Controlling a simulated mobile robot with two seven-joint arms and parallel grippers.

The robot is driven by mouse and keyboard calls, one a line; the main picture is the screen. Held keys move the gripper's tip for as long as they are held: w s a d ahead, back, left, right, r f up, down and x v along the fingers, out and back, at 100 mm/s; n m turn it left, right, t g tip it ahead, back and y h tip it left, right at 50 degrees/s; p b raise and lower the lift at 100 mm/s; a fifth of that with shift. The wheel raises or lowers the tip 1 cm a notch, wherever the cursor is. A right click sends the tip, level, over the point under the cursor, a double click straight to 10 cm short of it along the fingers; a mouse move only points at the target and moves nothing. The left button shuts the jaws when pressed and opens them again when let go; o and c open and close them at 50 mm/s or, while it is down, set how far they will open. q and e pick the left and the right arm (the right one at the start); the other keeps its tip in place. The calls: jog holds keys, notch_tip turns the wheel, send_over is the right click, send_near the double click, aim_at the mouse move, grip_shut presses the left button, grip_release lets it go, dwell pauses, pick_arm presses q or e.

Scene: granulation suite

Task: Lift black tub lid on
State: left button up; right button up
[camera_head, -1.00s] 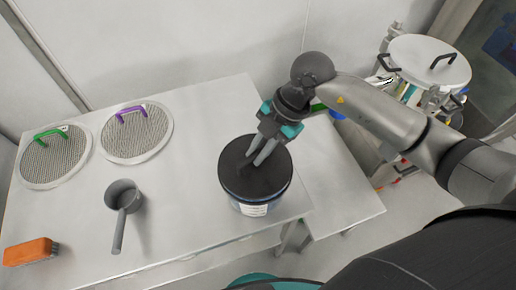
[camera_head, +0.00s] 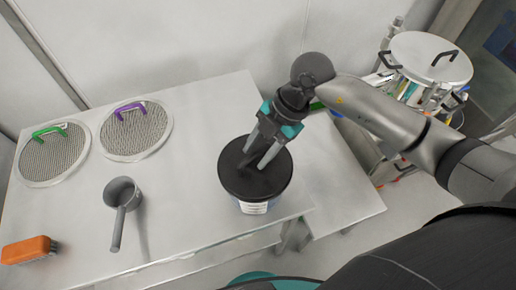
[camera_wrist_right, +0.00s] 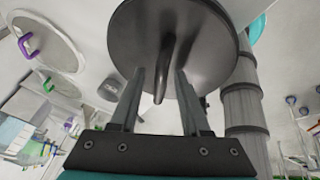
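The round black lid (camera_head: 240,180) lies over the top of the tub (camera_head: 256,207) near the right end of the steel table. Only a strip of the tub with a pale label shows below the lid, so I cannot tell whether it is fully seated. My right gripper (camera_head: 256,162) is over the lid, its fingers apart. In the right wrist view the lid (camera_wrist_right: 205,45) fills the top, and its dark handle (camera_wrist_right: 163,72) stands between the two spread fingers (camera_wrist_right: 160,95), with gaps on both sides. My left gripper is not in view.
Two round sieves, one with a green handle (camera_head: 46,131) and one with a purple handle (camera_head: 130,107), lie at the back left. A grey scoop (camera_head: 122,195) and an orange brush (camera_head: 28,250) lie in front. A steel vessel (camera_head: 425,58) stands at right. The table centre is clear.

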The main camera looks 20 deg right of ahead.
jog(key=v, duration=1.5)
jog(key=shift+d+r+p, duration=0.1)
jog(key=shift+p, duration=0.2)
